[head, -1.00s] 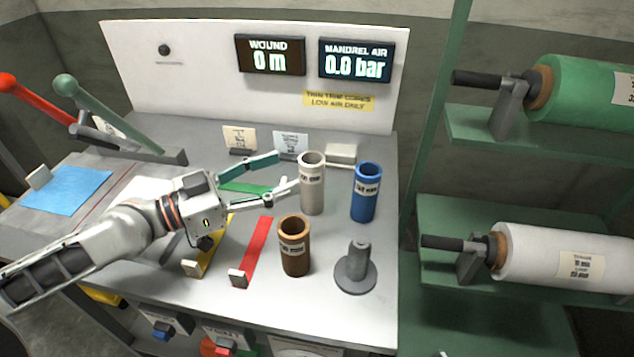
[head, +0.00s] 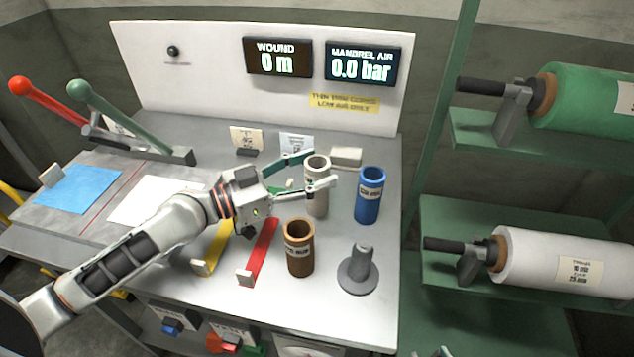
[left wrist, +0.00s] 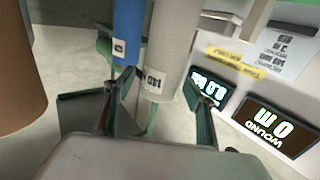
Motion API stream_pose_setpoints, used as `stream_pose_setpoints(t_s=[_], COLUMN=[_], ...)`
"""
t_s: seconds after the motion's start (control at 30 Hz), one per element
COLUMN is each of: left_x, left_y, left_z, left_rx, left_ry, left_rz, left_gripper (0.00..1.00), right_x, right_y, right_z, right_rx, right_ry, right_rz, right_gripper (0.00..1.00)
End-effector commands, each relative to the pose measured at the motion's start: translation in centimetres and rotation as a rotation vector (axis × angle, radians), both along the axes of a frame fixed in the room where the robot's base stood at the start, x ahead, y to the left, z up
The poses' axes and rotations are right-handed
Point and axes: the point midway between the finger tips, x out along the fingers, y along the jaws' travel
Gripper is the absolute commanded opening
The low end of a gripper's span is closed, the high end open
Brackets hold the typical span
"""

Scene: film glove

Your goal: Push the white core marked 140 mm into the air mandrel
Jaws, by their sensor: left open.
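The white core (head: 317,203) stands upright on the bench, with its label partly hidden by a finger. My left gripper (head: 312,172) is open, its two fingers on either side of the white core. In the left wrist view the white core (left wrist: 172,45) stands between the open fingers (left wrist: 160,105), its label facing the camera. Whether the fingers touch it I cannot tell. The air mandrel (head: 360,262), a grey post on a round base, stands empty at the front right of the bench. My right gripper is not clearly seen.
A blue core (head: 369,197) stands just right of the white one, and a brown core (head: 299,250) stands in front. Red (head: 262,250) and yellow (head: 217,245) strips lie left of it. The mandrel air display (head: 361,66) reads 0.0 bar. A green rack (head: 470,215) with film rolls is at right.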

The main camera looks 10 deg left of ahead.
Motion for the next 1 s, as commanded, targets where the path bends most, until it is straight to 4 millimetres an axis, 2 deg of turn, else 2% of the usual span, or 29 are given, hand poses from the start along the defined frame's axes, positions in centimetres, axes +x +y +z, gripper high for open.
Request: stream_pose_setpoints(t_s=[0.13,0.4,0.57,1.0], left_x=[0.63,0.71,0.71,0.71], left_y=[-0.8,-0.91,-0.9,-0.88], left_z=[0.04,-0.12,-0.11,0.53], left_rx=[-0.001,0.0,0.0,0.001], left_ry=[0.002,0.001,0.001,-0.001], left_rz=[0.0,-0.001,0.0,0.0], left_gripper=[0.55,0.55,0.13,0.12], right_x=[0.18,0.32,0.32,0.22], right_y=[0.01,0.03,0.03,0.02], right_z=[0.7,0.94,0.93,0.99], right_rx=[0.001,0.002,0.001,0.0], right_ry=[-0.006,-0.011,-0.01,-0.006], right_rz=[0.0,0.0,0.0,0.0], right_gripper=[0.4,0.4,0.4,0.4])
